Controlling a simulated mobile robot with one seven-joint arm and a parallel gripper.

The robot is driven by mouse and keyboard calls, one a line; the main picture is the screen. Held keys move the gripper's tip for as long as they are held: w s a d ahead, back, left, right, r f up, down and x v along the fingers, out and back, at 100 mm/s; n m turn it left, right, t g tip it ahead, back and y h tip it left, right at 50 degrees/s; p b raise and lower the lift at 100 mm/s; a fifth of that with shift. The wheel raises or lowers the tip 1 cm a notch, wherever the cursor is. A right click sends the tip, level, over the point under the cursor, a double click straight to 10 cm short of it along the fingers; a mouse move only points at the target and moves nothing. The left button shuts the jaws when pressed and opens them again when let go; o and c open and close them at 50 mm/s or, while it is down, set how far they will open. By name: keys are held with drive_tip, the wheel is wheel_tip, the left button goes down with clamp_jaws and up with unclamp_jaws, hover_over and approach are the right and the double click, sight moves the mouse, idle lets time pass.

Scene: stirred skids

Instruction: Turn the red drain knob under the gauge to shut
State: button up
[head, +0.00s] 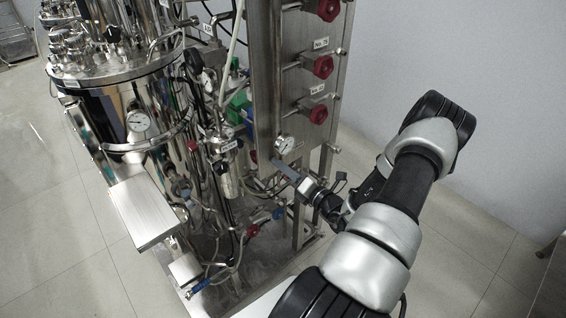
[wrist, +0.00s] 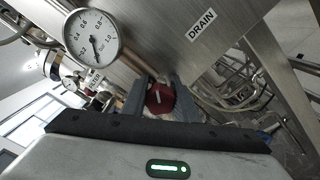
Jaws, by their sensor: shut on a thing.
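The red drain knob (wrist: 160,98) shows in the wrist view between the two grey fingers of my gripper (wrist: 157,100). My gripper is shut on it, one finger on each side. A light line marks the knob's face. The round white gauge (wrist: 90,38) is above and left of the knob in the wrist view. A label reading DRAIN (wrist: 201,25) is on the steel panel up and right. In the head view my gripper (head: 283,170) reaches in at the panel's lower part, just below the gauge (head: 284,144). The knob is hidden there.
Several red knobs line the steel panel (head: 265,80) above the gauge, one of them at its middle (head: 319,67). A steel tank (head: 110,110) and dense piping stand to the left. Floor is clear at far right.

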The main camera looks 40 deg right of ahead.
drive_tip(key=m+p, duration=0.2)
drive_tip(key=m, duration=0.3)
drive_tip(key=shift+m, duration=0.4)
drive_tip(key=m+p, duration=0.1)
drive_tip(key=m, duration=0.3)
drive_tip(key=shift+f+m+p, duration=0.15)
drive_tip(key=shift+m+p, duration=0.15)
drive_tip(key=shift+p, duration=0.05)
drive_tip(key=shift+m, duration=0.3)
drive_tip(key=o, duration=1.1)
drive_tip(key=s, duration=0.5)
drive_tip(key=s+d, duration=0.1)
drive_tip(key=s, duration=1.1)
drive_tip(key=shift+s+d, duration=0.2)
drive_tip(key=shift+s, duration=0.05)
